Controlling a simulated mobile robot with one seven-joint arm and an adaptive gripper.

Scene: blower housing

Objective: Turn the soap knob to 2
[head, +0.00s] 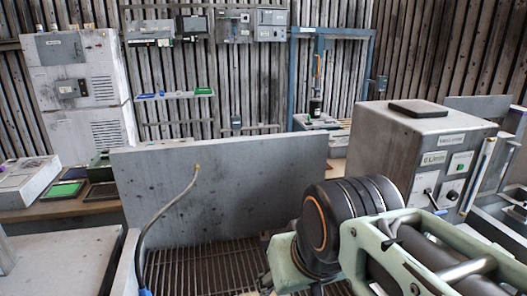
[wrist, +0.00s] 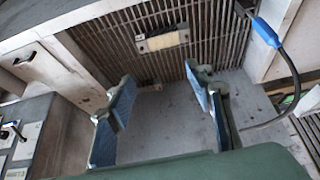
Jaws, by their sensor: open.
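A grey control box (head: 425,150) stands at the right in the head view. Its front has labels, a small display reading like "0 L/min", a dark round knob (head: 453,195) at the lower right and a dark control with a cable at the lower left. I cannot read which control is the soap knob. Part of a panel with dark controls (wrist: 15,130) shows at the left edge of the wrist view. My gripper (wrist: 160,85) is open and empty, its blue-padded fingers apart, above a grey surface and grating and away from that panel. The head view does not show the fingers clearly.
A slatted grating (head: 195,268) lies before an upright grey panel (head: 225,175). A dark hose (head: 160,215) with a blue handle (wrist: 266,32) stands beside it. A small labelled block (wrist: 163,40) sits at the grating. Cabinets and wall boxes stand behind.

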